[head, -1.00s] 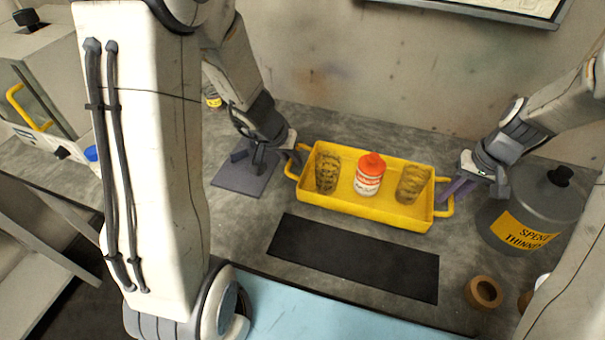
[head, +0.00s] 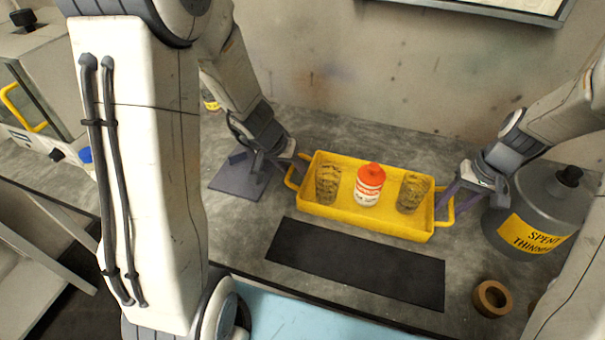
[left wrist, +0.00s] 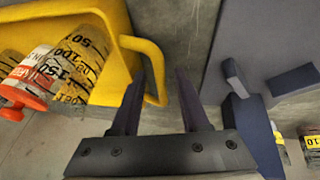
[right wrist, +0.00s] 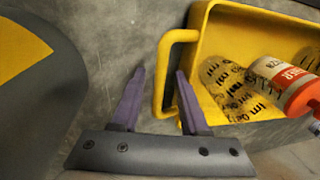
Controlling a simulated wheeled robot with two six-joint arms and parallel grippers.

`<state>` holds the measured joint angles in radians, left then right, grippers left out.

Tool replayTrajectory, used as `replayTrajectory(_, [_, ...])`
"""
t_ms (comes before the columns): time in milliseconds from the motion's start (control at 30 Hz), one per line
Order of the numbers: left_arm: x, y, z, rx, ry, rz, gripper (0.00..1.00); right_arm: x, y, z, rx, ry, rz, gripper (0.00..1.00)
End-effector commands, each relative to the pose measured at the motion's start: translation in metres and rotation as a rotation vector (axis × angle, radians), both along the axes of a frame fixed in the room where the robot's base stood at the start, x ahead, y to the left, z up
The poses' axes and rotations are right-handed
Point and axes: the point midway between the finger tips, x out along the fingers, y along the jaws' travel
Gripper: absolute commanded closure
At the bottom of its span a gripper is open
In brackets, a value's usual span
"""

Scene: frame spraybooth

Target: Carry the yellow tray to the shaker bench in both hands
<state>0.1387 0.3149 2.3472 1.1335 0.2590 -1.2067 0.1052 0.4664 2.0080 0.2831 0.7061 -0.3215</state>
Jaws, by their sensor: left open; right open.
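The yellow tray (head: 360,221) sits level on the grey bench, with a looped handle at each end. It holds two translucent measuring cups (head: 327,184) (head: 411,193) with a red-capped white bottle (head: 369,187) between them. My left gripper (head: 299,163) is open at the tray's left handle; in the left wrist view the handle (left wrist: 157,75) reaches between its spread fingers (left wrist: 155,95). My right gripper (head: 446,192) is open at the right handle; in the right wrist view the handle (right wrist: 163,75) lies between its fingertips (right wrist: 160,85). Whether the fingers touch the handles is unclear.
A grey "SPENT THINNER" can (head: 540,212) stands close to my right gripper. A grey-purple stand (head: 232,180) is beside my left gripper. A black mat (head: 355,263) lies in front of the tray, and a tape roll (head: 492,298) sits front right. The wall is behind.

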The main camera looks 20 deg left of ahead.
Motion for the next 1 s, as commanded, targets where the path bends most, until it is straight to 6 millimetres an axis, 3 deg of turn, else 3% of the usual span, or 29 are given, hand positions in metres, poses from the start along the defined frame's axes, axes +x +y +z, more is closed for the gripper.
replayTrajectory(200, [-0.009,0.005,0.024,0.003,-0.004,0.000,0.55,0.000,0.000,0.000,0.000,0.000,0.000,0.56])
replayTrajectory(600, [-0.037,0.019,0.090,0.004,-0.005,0.002,0.55,0.000,0.000,0.000,0.000,0.000,0.000,0.56])
replayTrajectory(833, [-0.043,0.021,0.103,0.004,0.000,0.002,0.55,0.001,-0.001,0.004,0.000,-0.002,0.000,0.56])
replayTrajectory(1000, [-0.043,0.021,0.104,0.004,0.000,0.002,0.55,0.002,-0.005,0.028,0.000,-0.007,-0.001,0.56])
